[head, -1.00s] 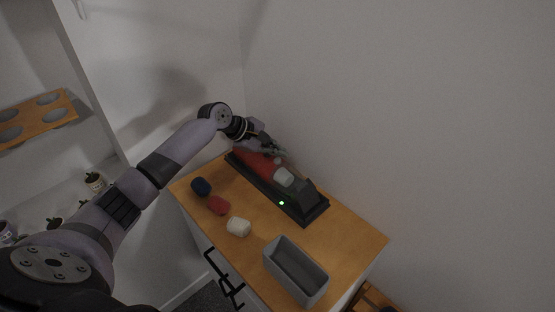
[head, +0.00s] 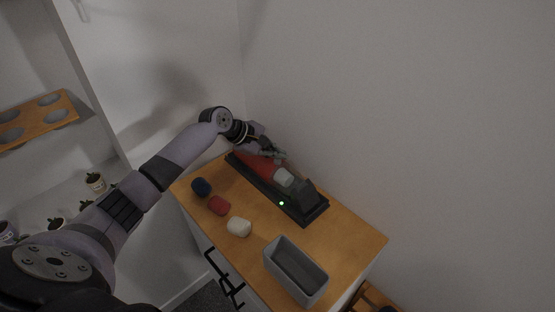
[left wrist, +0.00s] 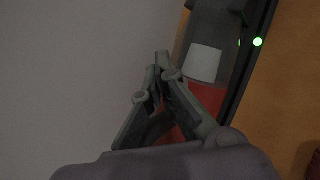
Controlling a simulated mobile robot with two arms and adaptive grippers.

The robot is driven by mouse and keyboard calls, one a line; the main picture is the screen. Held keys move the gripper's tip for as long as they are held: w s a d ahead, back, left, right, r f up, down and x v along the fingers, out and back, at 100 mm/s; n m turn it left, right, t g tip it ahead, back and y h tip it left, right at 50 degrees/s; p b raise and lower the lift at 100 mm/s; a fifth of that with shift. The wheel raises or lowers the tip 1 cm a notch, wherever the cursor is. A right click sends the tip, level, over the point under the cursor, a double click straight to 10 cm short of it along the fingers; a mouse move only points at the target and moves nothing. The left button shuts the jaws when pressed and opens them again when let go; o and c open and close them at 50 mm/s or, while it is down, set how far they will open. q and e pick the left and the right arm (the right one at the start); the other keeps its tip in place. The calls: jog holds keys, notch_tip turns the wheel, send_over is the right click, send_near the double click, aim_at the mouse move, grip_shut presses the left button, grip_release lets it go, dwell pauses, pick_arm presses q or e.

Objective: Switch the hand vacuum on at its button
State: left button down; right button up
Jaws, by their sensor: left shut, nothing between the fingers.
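The hand vacuum (head: 258,168) lies in a long black dock (head: 313,214) on the wooden cabinet top, along the wall. It has a red body, a light grey middle part and a dark nose. A small green light (head: 281,203) glows on the dock's edge. My left gripper (head: 276,155) is shut and empty at the wall side of the red body. The button cannot be made out. My right gripper is out of view.
A dark blue item (head: 201,187), a red item (head: 219,205) and a white item (head: 239,227) stand in a row along the front-left edge. A grey open bin (head: 296,270) sits at the near end. The wall (head: 330,90) is close behind the vacuum.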

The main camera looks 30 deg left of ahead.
aim_at(277, 162)
pick_arm(q)
jog(key=shift+f, duration=0.55)
dwell(0.5)
jog(key=shift+r, duration=0.1)
jog(key=shift+r+p, duration=0.85)
jog(key=shift+p, duration=0.5)
notch_tip(277, 162, up, 6)
jog(key=p, duration=0.6)
jog(key=shift+p, duration=0.3)
